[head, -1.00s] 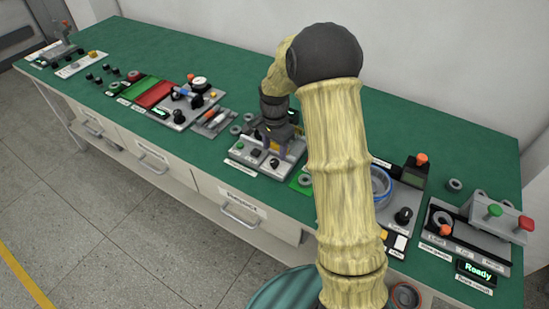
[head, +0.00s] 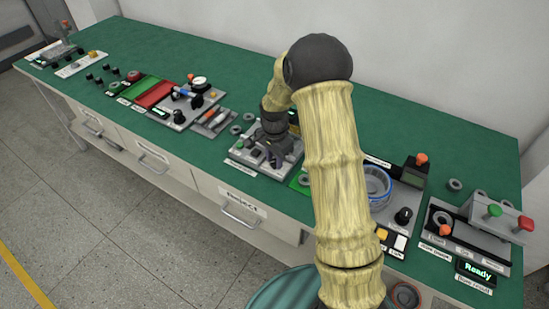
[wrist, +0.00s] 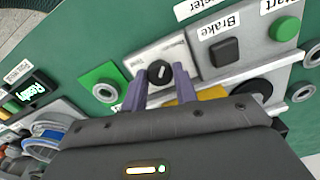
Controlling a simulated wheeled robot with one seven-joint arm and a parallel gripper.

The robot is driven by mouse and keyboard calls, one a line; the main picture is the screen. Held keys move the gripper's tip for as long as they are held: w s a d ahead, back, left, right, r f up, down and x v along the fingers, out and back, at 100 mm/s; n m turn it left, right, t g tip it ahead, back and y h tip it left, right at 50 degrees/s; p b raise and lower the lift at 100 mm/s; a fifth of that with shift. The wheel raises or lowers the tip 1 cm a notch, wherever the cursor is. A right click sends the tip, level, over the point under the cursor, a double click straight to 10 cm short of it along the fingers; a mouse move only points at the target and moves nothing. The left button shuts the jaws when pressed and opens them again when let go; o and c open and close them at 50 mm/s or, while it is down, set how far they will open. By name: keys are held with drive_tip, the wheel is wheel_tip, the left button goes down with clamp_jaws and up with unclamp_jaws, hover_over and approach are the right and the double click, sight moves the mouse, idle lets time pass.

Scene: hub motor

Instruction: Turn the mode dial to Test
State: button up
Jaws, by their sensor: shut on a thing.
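The mode dial (wrist: 160,73) is a black round knob with a white pointer mark, set on a light grey plate (wrist: 150,54) in the wrist view. Small labels sit beside it on the plate, too small to read surely. My gripper (wrist: 160,76) has its two purple-grey fingers on either side of the dial and is shut on it. In the head view my gripper (head: 269,158) is low over the grey control panel (head: 239,154), and the dial is hidden there.
Beside the dial are a black Brake button (wrist: 224,51) and a green Start button (wrist: 285,29). A green square pad with a ring (wrist: 103,80) lies on the other side. A yellow part (wrist: 212,93) shows behind the fingers. A blue-rimmed bowl (head: 377,185) stands to the right.

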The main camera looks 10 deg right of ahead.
drive_tip(key=shift+n, duration=0.5)
drive_tip(key=n+p, duration=0.1)
drive_tip(key=n, duration=0.1)
drive_tip(key=shift+r+n, duration=0.15)
drive_tip(key=shift+n, duration=0.25)
drive_tip(key=n+p, duration=0.1)
drive_tip(key=n, duration=0.3)
drive_tip(key=shift+n+p, duration=0.3)
drive_tip(key=shift+p, duration=0.05)
drive_tip(key=n+p, duration=0.1)
drive_tip(key=n, duration=0.2)
drive_tip(key=shift+n, duration=0.3)
drive_tip(key=shift+n+p, duration=0.5)
drive_tip(key=shift+n, duration=1.5)
drive_tip(key=o, duration=1)
drive_tip(key=shift+c, duration=0.2)
